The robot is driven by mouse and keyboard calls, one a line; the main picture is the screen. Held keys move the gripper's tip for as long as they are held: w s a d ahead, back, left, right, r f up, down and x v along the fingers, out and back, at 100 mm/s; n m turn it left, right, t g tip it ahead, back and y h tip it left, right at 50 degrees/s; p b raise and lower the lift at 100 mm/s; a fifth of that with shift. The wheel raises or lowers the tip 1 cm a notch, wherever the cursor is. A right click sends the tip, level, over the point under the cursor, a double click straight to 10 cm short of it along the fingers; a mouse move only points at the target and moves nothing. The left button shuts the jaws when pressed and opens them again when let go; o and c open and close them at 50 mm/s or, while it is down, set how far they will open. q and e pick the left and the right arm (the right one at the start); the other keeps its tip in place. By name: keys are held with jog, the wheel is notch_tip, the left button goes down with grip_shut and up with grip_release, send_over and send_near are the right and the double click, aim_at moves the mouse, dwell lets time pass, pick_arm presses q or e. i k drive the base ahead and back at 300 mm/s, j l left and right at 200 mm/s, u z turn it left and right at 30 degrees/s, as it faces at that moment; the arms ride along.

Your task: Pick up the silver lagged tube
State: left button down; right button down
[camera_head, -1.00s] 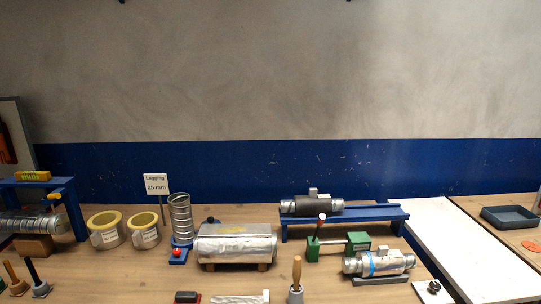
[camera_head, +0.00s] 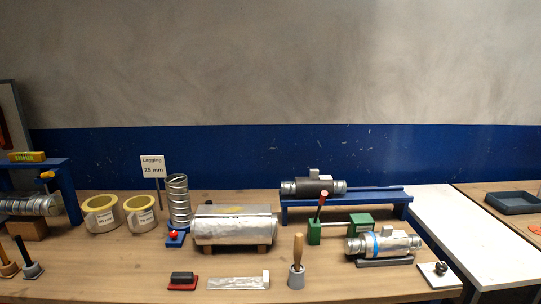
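A silver foil-wrapped tube (camera_head: 400,243) with a blue band, bare metal ends and a small box on top lies on a dark cradle (camera_head: 385,262) at the right front of the bench. A larger silver foil-covered piece (camera_head: 235,229) rests on wooden blocks at the middle. A similar tube with a dark wrap (camera_head: 314,188) lies on the blue bench at the back. Neither of my grippers is in view, and nothing is seen touching these things.
A green fixture with a red-tipped lever (camera_head: 315,232) stands just left of the banded tube. A wooden-handled tool in a grey holder (camera_head: 297,275) and a metal strip (camera_head: 238,282) are in front. A white board (camera_head: 465,240) lies right of the bench.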

aim_at(388, 242)
jog(key=i+j+z, duration=0.35)
jog(key=j, duration=0.3)
jog(key=i+j+z, duration=0.35)
jog(key=j, duration=0.4)
